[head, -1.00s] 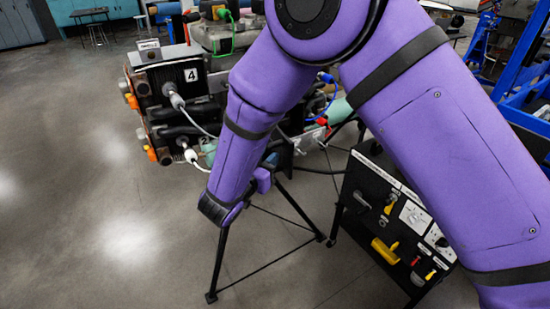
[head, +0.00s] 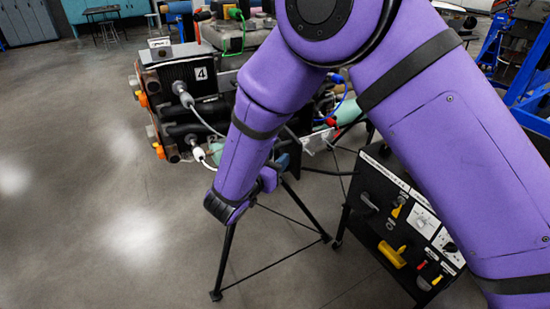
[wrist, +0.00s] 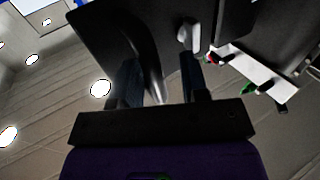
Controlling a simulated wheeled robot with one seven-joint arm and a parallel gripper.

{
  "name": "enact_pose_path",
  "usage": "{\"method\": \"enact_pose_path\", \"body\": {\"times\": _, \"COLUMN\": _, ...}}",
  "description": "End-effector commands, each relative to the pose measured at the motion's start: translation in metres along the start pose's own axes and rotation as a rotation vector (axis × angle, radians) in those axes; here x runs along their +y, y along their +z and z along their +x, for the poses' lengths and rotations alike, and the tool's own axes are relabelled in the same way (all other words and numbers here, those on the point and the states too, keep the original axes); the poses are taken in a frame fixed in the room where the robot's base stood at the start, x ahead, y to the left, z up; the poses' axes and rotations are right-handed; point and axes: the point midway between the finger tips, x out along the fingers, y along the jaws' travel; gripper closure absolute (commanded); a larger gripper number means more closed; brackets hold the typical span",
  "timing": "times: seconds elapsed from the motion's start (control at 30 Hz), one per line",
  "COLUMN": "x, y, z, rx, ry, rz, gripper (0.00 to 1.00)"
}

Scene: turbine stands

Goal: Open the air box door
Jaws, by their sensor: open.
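The turbine unit with a black panel marked 4 (head: 199,75) stands on a black tripod in the head view, left of my purple arm. In the wrist view a dark flat panel (wrist: 100,30) lies just beyond my gripper (wrist: 160,78), with a pale grey latch-like piece (wrist: 186,38) on its right side. My gripper is open, its two dark fingers pointing toward the panel. A dark curved bar (wrist: 146,55) shows between the fingers; I cannot tell if they touch it. My forearm hides most of the gripper in the head view. No part is clearly readable as the air box door.
A black control panel (head: 380,222) with a yellow handle (head: 391,254) stands at the right, partly behind my arm. The tripod legs (head: 224,262) spread below my gripper. Blue frames (head: 530,70) stand at the far right. The floor (head: 80,220) at the left is clear.

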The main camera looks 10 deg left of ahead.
Motion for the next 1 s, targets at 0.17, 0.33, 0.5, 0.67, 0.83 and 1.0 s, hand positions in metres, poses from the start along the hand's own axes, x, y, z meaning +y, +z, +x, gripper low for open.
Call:
{"method": "enact_pose_path", "body": {"times": 0.17, "x": -0.001, "y": 0.000, "z": -0.017, "rx": -0.001, "ry": -0.004, "rz": 0.000, "gripper": 0.59}}
{"method": "enact_pose_path", "body": {"times": 0.33, "x": -0.001, "y": 0.000, "z": -0.048, "rx": -0.001, "ry": -0.004, "rz": -0.001, "gripper": 0.59}}
{"method": "enact_pose_path", "body": {"times": 0.5, "x": -0.001, "y": 0.000, "z": -0.079, "rx": 0.000, "ry": -0.003, "rz": 0.000, "gripper": 0.59}}
{"method": "enact_pose_path", "body": {"times": 0.67, "x": -0.001, "y": 0.000, "z": -0.098, "rx": 0.000, "ry": -0.002, "rz": 0.000, "gripper": 0.59}}
{"method": "enact_pose_path", "body": {"times": 0.83, "x": -0.001, "y": 0.000, "z": -0.107, "rx": 0.000, "ry": -0.001, "rz": 0.000, "gripper": 0.59}}
{"method": "enact_pose_path", "body": {"times": 1.0, "x": 0.000, "y": 0.000, "z": -0.107, "rx": 0.000, "ry": 0.000, "rz": 0.000, "gripper": 0.59}}
